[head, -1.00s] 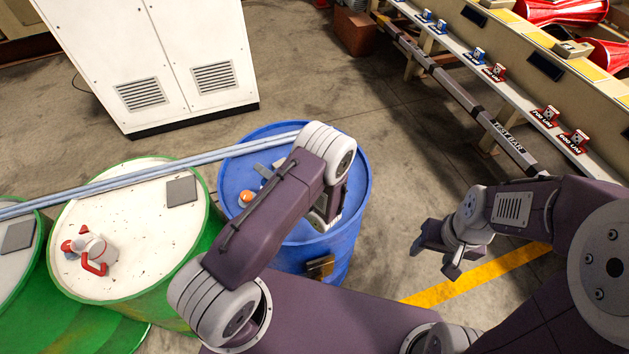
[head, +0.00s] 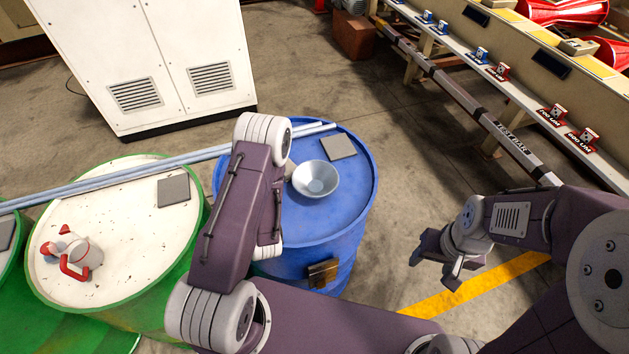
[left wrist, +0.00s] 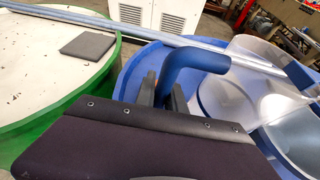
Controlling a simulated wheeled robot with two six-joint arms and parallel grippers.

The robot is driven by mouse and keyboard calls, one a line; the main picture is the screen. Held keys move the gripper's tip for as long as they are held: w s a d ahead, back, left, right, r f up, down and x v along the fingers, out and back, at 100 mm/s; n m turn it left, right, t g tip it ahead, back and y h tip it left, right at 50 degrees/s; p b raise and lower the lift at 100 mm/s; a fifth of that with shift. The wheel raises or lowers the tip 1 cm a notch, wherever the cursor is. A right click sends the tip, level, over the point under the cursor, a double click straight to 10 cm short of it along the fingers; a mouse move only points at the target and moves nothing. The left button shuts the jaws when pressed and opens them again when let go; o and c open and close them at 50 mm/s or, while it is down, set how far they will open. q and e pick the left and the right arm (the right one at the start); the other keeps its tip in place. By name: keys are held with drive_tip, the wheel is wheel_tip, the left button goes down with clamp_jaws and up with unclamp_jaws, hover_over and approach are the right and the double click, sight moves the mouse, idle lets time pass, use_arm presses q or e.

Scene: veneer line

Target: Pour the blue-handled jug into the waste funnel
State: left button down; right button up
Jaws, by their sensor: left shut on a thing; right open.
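The blue handle of the jug (left wrist: 197,61) is between the fingers of my left gripper (left wrist: 168,95) in the left wrist view, and the gripper is shut on it. A clear, see-through body shows to the right of the handle; its tilt and contents I cannot tell. In the head view my left arm hides the jug and the left fingers. The pale waste funnel (head: 316,179) sits on the blue drum (head: 345,215), just right of my left arm. My right gripper (head: 432,268) is open and empty over the floor at the right.
A red-handled jug (head: 84,256) stands on the white-topped green drum (head: 130,205) at the left. Long grey bars (head: 150,170) lie across the drums. A grey pad (head: 339,147) lies behind the funnel. A white cabinet (head: 150,65) stands at the back, a test bar (head: 495,130) at the right.

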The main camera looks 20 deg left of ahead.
use_arm(q)
drive_tip(key=shift+n, duration=0.3)
wheel_tip(320, 180, up, 6)
drive_tip(key=p, duration=0.6)
drive_tip(key=w+d+r+m+t+h+b, duration=0.1)
drive_tip(key=w+d+m+h+b, duration=0.15)
drive_tip(key=d, duration=0.65)
drive_tip(key=w+d+m+t+h+b, duration=0.1)
drive_tip(key=w+d+b, duration=0.15)
drive_tip(key=d, duration=0.55)
drive_tip(key=s+a+f+n+g+y, duration=0.1)
drive_tip(key=s+f+n+g+y, duration=0.1)
drive_tip(key=s+n+y, duration=0.3)
drive_tip(key=shift+s+f+n+g, duration=0.35)
drive_tip(key=shift+s+g, duration=0.55)
drive_tip(key=shift+s, duration=0.25)
